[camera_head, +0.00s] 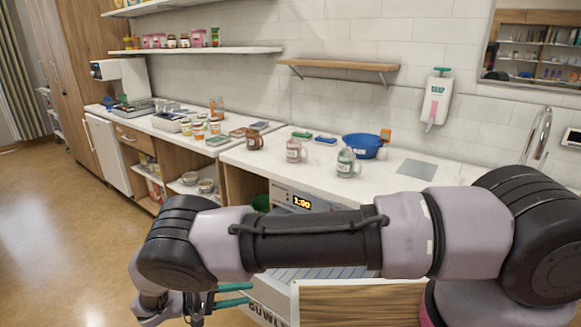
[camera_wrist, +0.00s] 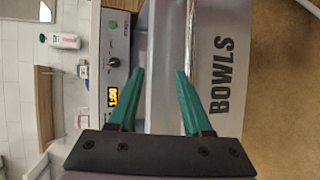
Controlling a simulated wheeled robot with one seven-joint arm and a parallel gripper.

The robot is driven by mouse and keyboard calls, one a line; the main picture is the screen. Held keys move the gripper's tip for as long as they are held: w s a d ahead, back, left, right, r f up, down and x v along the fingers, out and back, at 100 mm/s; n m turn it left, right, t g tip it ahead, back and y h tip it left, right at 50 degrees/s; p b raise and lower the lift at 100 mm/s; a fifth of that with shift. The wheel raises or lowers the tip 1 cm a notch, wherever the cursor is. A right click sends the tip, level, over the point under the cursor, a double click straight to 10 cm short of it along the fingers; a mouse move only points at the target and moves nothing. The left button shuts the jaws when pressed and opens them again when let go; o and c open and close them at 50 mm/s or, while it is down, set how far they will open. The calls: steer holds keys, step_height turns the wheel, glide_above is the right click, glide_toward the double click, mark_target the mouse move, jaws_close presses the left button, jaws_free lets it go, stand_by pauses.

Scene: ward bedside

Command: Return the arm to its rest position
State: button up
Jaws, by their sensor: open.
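My arm stretches across the lower part of the head view, in front of the counter. My gripper (camera_head: 232,295) hangs at its left end, low and in front of the appliance. In the wrist view my gripper (camera_wrist: 160,95) shows two teal fingers standing apart with nothing between them. The wrist view is turned on its side. Beyond the fingers are a grey-white bin marked BOWLS (camera_wrist: 220,75) and the appliance panel (camera_wrist: 115,60) with its lit display. I cannot tell the exact distance from the fingertips to the bin.
The counter (camera_head: 262,158) holds a brown mug (camera_head: 255,140), a pink mug (camera_head: 294,151), a grey-green mug (camera_head: 346,163) and a blue bowl (camera_head: 363,146). A soap dispenser (camera_head: 437,98) hangs on the wall near the tap (camera_head: 538,135). Open floor (camera_head: 60,240) lies at the left.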

steer(key=w+d+r+m+g+y, duration=0.1)
steer(key=w+d+r+g+y, duration=0.15)
steer(key=w+r, duration=0.45)
steer(key=w+d+r+m+g+y, duration=0.2)
steer(key=d+r+g, duration=0.1)
steer(key=r, duration=0.9)
steer(key=w+d+r+m+g+y, duration=0.1)
steer(key=w+d+r+g+y, duration=0.15)
steer(key=w+r, duration=0.45)
steer(key=s+d+r+m+y, duration=0.1)
steer(key=d+r+y, duration=0.1)
steer(key=d+r, duration=0.55)
steer(key=s+d+r+m+y, duration=0.1)
steer(key=d+r+y, duration=0.3)
steer(key=r, duration=0.6)
steer(key=s+d+r+m+t+y, duration=0.1)
steer(key=s+d+r+m+t, duration=0.1)
steer(key=s+d+r+t, duration=0.2)
steer(key=s+d+r+m+t+y, duration=0.1)
steer(key=s+d+r+m+t, duration=0.1)
steer(key=s+d+r+t, duration=0.3)
steer(key=s+d+r, duration=0.4)
steer(key=s+d, duration=0.3)
steer(key=d, duration=0.3)
steer(key=shift+s+r, duration=0.2)
steer(key=shift+r, duration=0.2)
